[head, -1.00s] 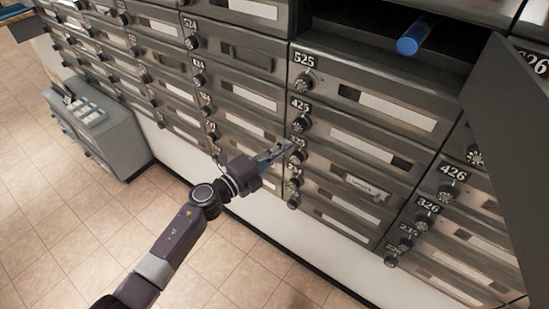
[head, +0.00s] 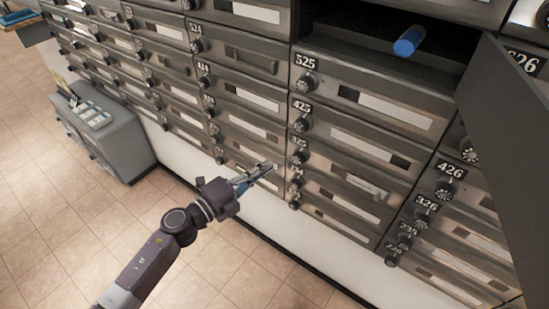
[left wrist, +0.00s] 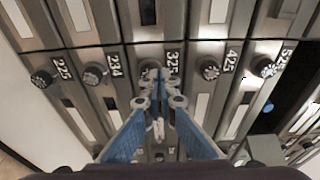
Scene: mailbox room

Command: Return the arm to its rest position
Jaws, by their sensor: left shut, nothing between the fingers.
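My left arm (head: 150,262) comes in from the lower left in the head view. Its gripper (head: 266,168) is shut and empty, its tip pointing up and right in front of the lower mailbox doors. In the left wrist view the two blue-padded fingers (left wrist: 157,98) come together before the doors numbered 325 and 425, with nothing between them. I cannot tell from these views how large the gap to the doors is. My right gripper is not in view.
A wall of metal mailboxes (head: 375,103) with round knobs fills the right. An open compartment at the top holds a blue cylinder (head: 409,41); its open door (head: 510,130) juts out at right. A grey cabinet (head: 115,140) stands at left. The tiled floor (head: 50,220) is clear.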

